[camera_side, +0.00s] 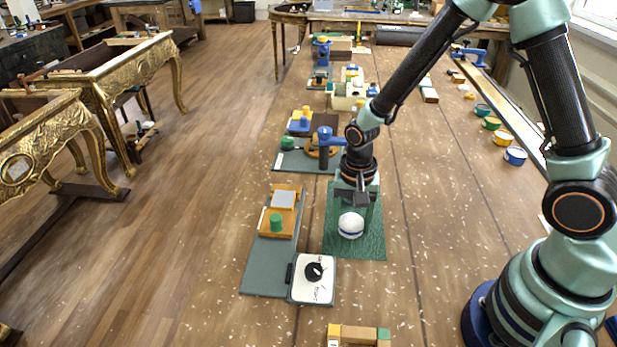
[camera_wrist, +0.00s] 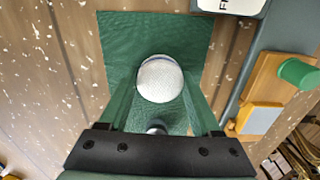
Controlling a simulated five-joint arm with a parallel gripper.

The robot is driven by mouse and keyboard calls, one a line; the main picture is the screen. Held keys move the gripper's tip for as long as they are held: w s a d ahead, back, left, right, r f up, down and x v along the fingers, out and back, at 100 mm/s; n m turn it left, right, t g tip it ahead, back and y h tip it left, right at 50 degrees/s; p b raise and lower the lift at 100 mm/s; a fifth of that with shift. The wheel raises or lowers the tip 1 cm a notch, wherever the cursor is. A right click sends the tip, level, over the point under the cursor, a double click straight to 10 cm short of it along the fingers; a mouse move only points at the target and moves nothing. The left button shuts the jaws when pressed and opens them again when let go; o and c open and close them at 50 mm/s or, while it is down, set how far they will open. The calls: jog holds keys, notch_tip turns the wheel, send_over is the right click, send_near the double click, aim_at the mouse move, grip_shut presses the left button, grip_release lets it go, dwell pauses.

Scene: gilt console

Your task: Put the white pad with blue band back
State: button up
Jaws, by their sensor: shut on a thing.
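The white pad with a blue band (camera_side: 351,226) is a rounded, ball-like piece over the dark green mat (camera_side: 373,246). My gripper (camera_side: 352,212) points down with its green fingers on either side of the pad and is shut on it. In the wrist view the pad (camera_wrist: 160,76) sits between the fingertips, its white top showing and the mat (camera_wrist: 122,35) around it. A small grey rounded part (camera_wrist: 157,127) shows nearer the palm. I cannot tell whether the pad touches the mat or hangs just above it.
Left of the mat, a grey-green board (camera_side: 262,265) bears orange blocks, a green knob (camera_side: 276,223) and a white dial box (camera_side: 313,280). Behind stands a blue-handled tool (camera_side: 325,140). Colored tape rolls (camera_side: 503,138) lie right. Bare bench lies right of the mat.

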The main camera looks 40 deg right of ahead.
jog(key=shift+f, duration=0.25)
jog(key=o, duration=1.2)
jog(key=shift+r, duration=0.1)
notch_tip(320, 180, up, 12)
notch_tip(320, 180, up, 6)
jog(key=r+n+t, duration=0.1)
jog(key=n+t, duration=0.1)
jog(key=n, duration=0.1)
send_over(351, 220)
jog(key=s+d, duration=0.2)
jog(key=s+d+r+n+t, duration=0.2)
jog(key=s+r+n+t, duration=0.1)
jog(key=s+r+n, duration=0.1)
jog(key=shift+s+d+r+n+t, duration=0.35)
jog(key=shift+r+n, duration=0.5)
jog(key=shift+n, duration=0.35)
